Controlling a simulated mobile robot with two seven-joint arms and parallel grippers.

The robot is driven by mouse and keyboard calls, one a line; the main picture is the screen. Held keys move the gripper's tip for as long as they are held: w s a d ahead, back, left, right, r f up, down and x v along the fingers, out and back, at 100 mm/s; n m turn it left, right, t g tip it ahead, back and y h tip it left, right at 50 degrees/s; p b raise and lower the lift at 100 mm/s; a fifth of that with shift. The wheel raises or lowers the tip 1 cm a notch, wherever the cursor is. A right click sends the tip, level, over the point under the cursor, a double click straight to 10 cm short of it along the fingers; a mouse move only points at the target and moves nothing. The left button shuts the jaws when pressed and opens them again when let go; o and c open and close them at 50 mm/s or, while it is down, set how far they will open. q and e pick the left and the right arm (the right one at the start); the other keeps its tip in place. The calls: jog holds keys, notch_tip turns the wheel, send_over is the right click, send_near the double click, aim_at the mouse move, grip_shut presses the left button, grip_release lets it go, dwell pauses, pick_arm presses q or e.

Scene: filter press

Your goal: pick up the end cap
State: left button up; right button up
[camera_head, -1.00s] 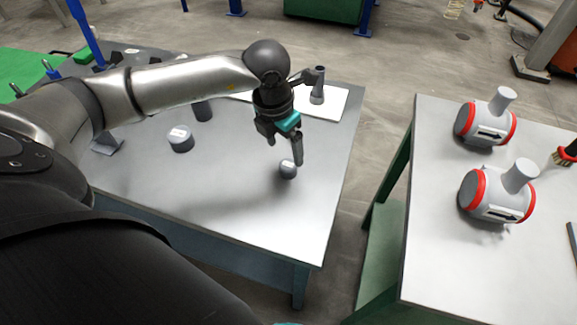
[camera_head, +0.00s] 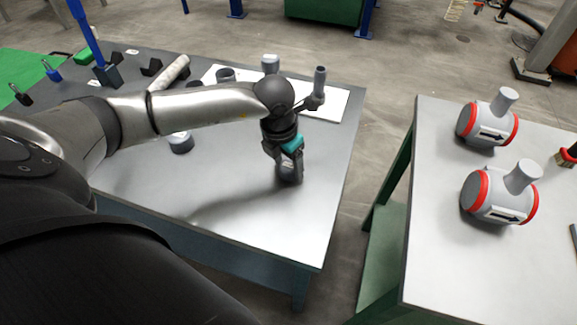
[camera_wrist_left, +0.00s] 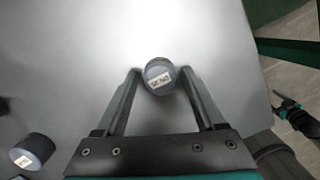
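The end cap is a short dark grey cylinder with a white label; in the left wrist view the end cap (camera_wrist_left: 160,76) sits between the two fingertips of my left gripper (camera_wrist_left: 160,80). The fingers are open, with a narrow gap on each side of the cap.
A second labelled cylinder (camera_head: 181,143) stands left of the gripper, also in the left wrist view (camera_wrist_left: 34,150). Tall grey parts stand at the table's back on a white sheet (camera_head: 340,105). Two red-ringed valve bodies (camera_head: 487,122) (camera_head: 499,192) stand on the right table.

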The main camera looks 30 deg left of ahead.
pick_arm(q)
grip_shut()
dwell(0.3)
jog(key=shift+r, duration=0.15)
